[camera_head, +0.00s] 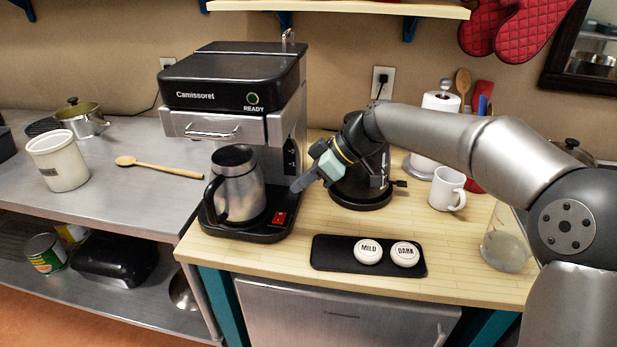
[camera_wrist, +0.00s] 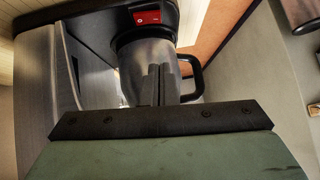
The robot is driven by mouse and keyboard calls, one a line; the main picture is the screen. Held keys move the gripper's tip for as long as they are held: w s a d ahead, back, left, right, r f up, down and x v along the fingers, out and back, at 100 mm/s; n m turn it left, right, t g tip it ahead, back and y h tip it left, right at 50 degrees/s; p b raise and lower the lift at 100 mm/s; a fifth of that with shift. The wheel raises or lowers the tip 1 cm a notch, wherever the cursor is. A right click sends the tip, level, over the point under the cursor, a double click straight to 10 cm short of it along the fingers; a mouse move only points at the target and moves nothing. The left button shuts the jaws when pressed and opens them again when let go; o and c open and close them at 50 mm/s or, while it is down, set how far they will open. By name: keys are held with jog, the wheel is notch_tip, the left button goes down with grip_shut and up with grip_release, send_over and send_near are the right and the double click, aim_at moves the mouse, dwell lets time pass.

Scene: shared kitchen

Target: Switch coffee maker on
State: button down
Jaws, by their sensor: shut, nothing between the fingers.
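The coffee maker (camera_head: 235,90) is black and silver and stands on the wooden counter, with a round green light marked READY on its front. Its red switch (camera_head: 280,218) is at the front right of its black base. The switch also shows at the top of the wrist view (camera_wrist: 148,17). A silver jug (camera_head: 238,185) with a black handle stands on the base. My gripper (camera_head: 297,187) is shut and empty. Its fingertips are above and slightly right of the switch, beside the jug. In the wrist view the fingers lie together in front of the jug (camera_wrist: 135,60).
A black tray (camera_head: 320,262) with MILD and DARK lids lies in front. A black round-based appliance (camera_head: 360,195) stands close behind my gripper. A white mug (camera_head: 447,189), a paper towel holder (camera_head: 440,112) and a glass jar (camera_head: 505,245) are at right. Bare counter lies around the tray.

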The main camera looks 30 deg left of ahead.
aim_at(276, 220)
jog(key=x, duration=0.6)
jog(key=shift+r+p, duration=0.15)
jog(key=shift+p, duration=0.25)
notch_tip(276, 220, down, 3)
jog(key=shift+s+d+f, duration=0.1)
jog(key=shift+s+d, duration=0.05)
jog(key=shift+d, duration=0.05)
jog(key=shift+f, duration=0.35)
jog(key=shift+s+f+b, duration=0.15)
jog(key=shift+f+b, duration=0.4)
jog(key=shift+b, duration=0.55)
jog(key=shift+r+t+b, duration=0.1)
jog(key=shift+t+b, duration=0.2)
jog(key=shift+b, duration=0.05)
jog(key=shift+r, duration=0.2)
jog(key=shift+p, duration=0.3)
